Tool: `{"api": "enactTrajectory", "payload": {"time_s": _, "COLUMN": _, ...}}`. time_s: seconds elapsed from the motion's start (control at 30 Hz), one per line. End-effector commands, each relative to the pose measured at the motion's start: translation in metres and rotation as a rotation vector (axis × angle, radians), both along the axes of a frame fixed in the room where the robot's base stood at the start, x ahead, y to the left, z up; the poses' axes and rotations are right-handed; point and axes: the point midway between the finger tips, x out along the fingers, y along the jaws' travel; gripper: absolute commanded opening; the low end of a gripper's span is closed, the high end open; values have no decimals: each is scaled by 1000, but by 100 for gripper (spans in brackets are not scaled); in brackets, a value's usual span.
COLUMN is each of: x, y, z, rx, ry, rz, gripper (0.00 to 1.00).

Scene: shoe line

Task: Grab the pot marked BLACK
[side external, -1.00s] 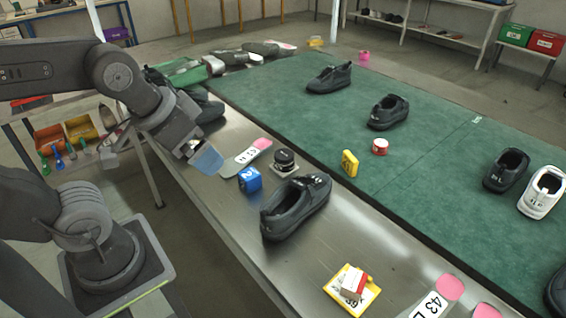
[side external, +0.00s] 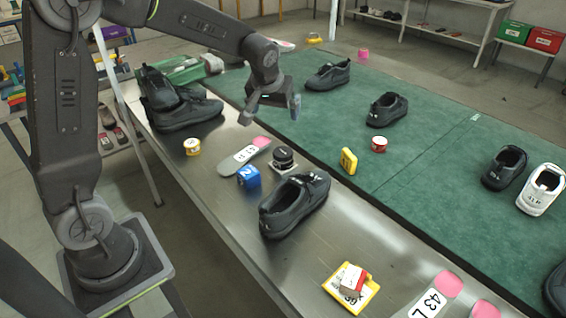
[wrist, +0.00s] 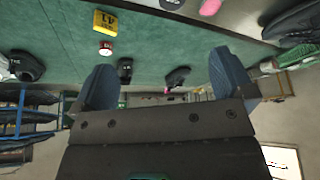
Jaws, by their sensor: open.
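A dark round pot (side external: 283,155) stands on a small pale base on the steel bench, near the green belt's edge; its lettering is too small to read. My gripper (side external: 270,110) is open and empty, raised above the belt's near edge, behind the dark pot in the side view. Its two blue fingers are spread apart in the wrist view (wrist: 166,75).
A blue numbered block (side external: 248,177), a grey-pink insole (side external: 245,157) and a black shoe (side external: 295,206) crowd around the dark pot. A yellow tag (side external: 348,161) stands to its right on the belt's edge. More black shoes (side external: 185,113) sit at the bench's far left.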

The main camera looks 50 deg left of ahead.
Motion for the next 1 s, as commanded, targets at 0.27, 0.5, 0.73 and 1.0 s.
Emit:
{"api": "enactTrajectory", "payload": {"time_s": 0.27, "x": 66, "y": 50, "z": -96, "rx": -10, "ry": 17, "rz": 175, "gripper": 100}}
{"api": "enactTrajectory", "payload": {"time_s": 0.5, "x": 81, "y": 66, "z": -133, "rx": -15, "ry": 16, "rz": 229, "gripper": 100}}
{"api": "enactTrajectory", "payload": {"time_s": 0.73, "x": 90, "y": 76, "z": -168, "rx": -16, "ry": 19, "rz": 233, "gripper": 100}}
{"api": "enactTrajectory", "payload": {"time_s": 1.0, "x": 101, "y": 87, "z": -206, "rx": -15, "ry": 18, "rz": 230, "gripper": 100}}
